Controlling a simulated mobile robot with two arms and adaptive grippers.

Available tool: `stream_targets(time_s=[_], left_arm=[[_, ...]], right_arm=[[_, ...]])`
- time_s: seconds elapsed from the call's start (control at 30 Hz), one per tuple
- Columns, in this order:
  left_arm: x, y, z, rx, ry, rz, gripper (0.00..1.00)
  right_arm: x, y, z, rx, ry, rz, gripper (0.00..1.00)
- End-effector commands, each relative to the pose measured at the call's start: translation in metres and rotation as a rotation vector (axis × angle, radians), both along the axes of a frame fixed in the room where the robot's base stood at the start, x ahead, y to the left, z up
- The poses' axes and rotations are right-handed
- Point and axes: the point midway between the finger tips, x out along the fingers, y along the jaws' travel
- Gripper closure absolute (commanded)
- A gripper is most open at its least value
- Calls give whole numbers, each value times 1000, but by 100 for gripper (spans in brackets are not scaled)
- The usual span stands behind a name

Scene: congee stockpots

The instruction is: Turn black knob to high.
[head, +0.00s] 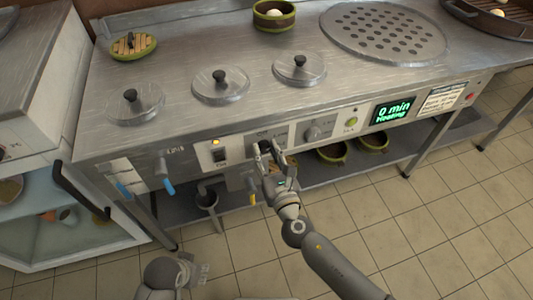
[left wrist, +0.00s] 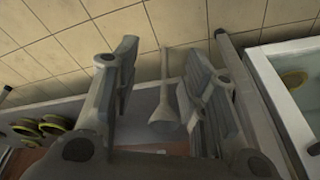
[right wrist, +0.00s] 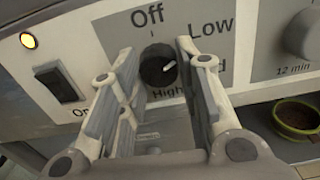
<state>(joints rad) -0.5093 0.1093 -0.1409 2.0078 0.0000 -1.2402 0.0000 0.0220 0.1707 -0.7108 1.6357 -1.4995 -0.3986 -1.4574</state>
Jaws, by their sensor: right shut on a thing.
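The black knob (right wrist: 153,66) sits on the control panel between the labels Off, Low and High. A fourth label at the right is mostly hidden by a finger. My left gripper (left wrist: 163,55) is open and empty in the left wrist view. In the head view, it is low at the left, away from the panel.
Left of the knob are a black switch (right wrist: 61,83) and a lit yellow lamp (right wrist: 29,40). A grey timer knob (head: 319,131) and a green display reading "0 min Heating" (head: 393,111) are to the right. Blue-tipped taps (head: 165,172) stick out at the panel's left.

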Motion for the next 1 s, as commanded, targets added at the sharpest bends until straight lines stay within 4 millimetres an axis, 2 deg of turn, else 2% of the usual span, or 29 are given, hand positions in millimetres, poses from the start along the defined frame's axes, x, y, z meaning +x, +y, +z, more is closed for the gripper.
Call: stream_targets(time_s=[0.33, 0.8, 1.0], left_arm=[[2, 2, 44, -1, -32, 5, 60], [-14, 5, 110, -3, -66, 8, 60], [-14, 5, 101, -2, -62, 8, 60]], right_arm=[[0, 0, -3, 218, 71, -1, 92], [-1, 1, -2, 643, 210, 0, 92], [-1, 2, -1, 824, 269, 0, 92]])
